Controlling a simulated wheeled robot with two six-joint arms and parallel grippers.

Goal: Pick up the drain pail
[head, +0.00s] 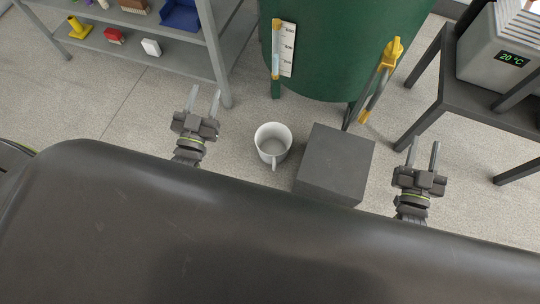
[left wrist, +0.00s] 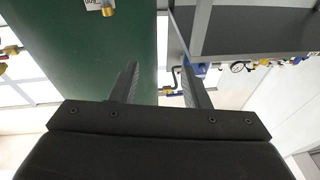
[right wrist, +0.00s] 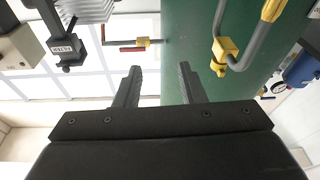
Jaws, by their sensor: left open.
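The drain pail (head: 266,136) is a white, open-topped round pail on the floor in front of the green tank, with its handle towards me. It looks empty. My left gripper (head: 203,102) is open and empty, to the left of the pail and apart from it. The left wrist view shows its two fingers (left wrist: 160,85) spread with nothing between them. My right gripper (head: 424,156) is open and empty, to the right of the grey block. Its fingers (right wrist: 158,88) are spread in the right wrist view. The pail is in neither wrist view.
A dark grey block (head: 336,160) stands close to the pail's right. The green tank (head: 345,45) with a level gauge (head: 287,50) and yellow-ended pipe (head: 380,80) is behind. A shelf (head: 185,55) stands left, a dark table (head: 470,100) right. Floor is clear between left gripper and pail.

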